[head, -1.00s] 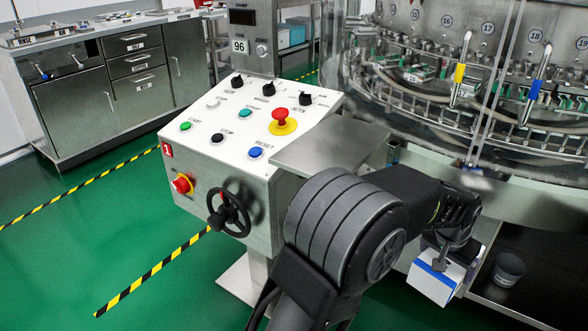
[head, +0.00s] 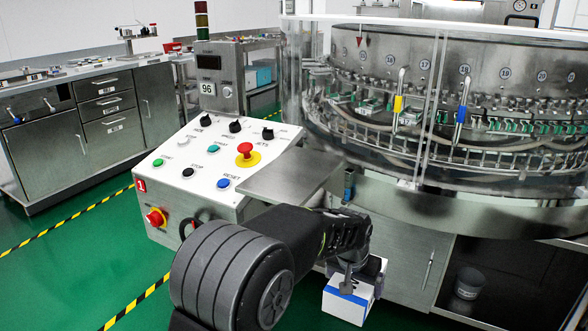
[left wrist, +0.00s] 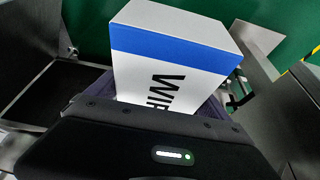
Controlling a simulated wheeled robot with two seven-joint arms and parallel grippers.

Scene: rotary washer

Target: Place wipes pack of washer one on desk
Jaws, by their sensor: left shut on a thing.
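The wipes pack (head: 346,301) is a white box with a blue band. My left gripper (head: 352,272) is shut on it and holds it in the air in front of the washer cabinet, to the right of the control panel. In the left wrist view the pack (left wrist: 165,65) fills the upper middle, with part of its black lettering showing. The fingertips are mostly hidden there. A steel desk-like bench (head: 75,162) with drawers stands at the far left, well apart from the pack. My right gripper is not in view.
The control panel (head: 205,165) stands left of the pack, with a bare steel shelf (head: 285,175) beside it. The round washer (head: 450,120) fills the right. A dark cup (head: 467,284) sits in the open cabinet below. Green floor (head: 75,255) at left is clear.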

